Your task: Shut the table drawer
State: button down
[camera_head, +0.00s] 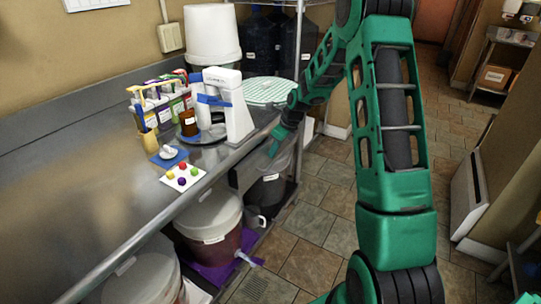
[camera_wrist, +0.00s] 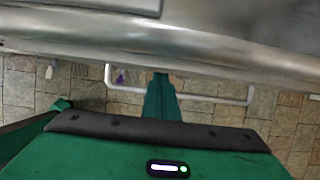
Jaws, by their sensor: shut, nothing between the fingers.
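The steel table (camera_head: 95,190) runs along the left of the head view. In the wrist view its rounded front edge (camera_wrist: 200,45) crosses the top, and a pale U-shaped drawer handle (camera_wrist: 220,100) sticks out below it. The drawer front is mostly hidden, so how far it stands open is hard to tell. My green gripper (camera_head: 277,139) is shut and empty, close to the table's front edge near its far end. In the wrist view my gripper (camera_wrist: 160,90) overlaps the middle of the handle; I cannot tell whether they touch.
A lidded bucket (camera_head: 212,222) stands below. The tiled floor (camera_head: 310,215) to the right is mostly clear.

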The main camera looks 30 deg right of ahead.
dwell(0.4)
jog(key=v, duration=0.9)
jog(key=t+y, duration=0.6)
jog(key=t, duration=0.3)
send_near(264, 159)
jog(key=shift+h, duration=0.3)
jog(key=x, duration=0.6)
jog(key=shift+w+a+r, duration=0.1)
jog(key=shift+a, duration=0.15)
jog(key=shift+d, duration=0.1)
